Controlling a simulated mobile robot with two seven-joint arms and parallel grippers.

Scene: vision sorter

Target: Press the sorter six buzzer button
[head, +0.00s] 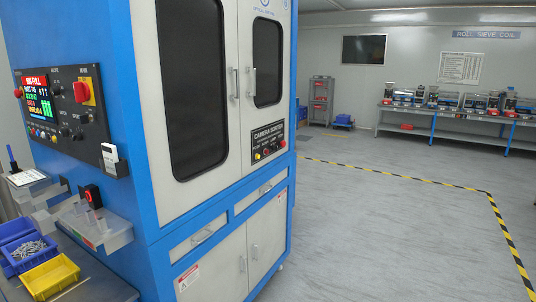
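A tall blue and white camera sorter cabinet (205,120) fills the left half of the head view. Its left side carries a dark control panel (66,115) with a lit screen (38,97) reading "BIN FULL", a red rotary switch on a yellow plate (82,92), a red button and a row of small coloured buttons (42,136). A smaller panel (268,140) on the front, labelled "Camera Sorter", has yellow, black and red controls. I cannot tell which control is the buzzer button, nor read a number six. Neither of my grippers is in view.
Below the panel are clear chutes (95,228), a clipboard (27,177), and blue (25,257) and yellow (48,278) bins on a dark table. Grey floor to the right is open, marked by yellow-black tape (400,178). A long bench (455,118) with machines stands at the back.

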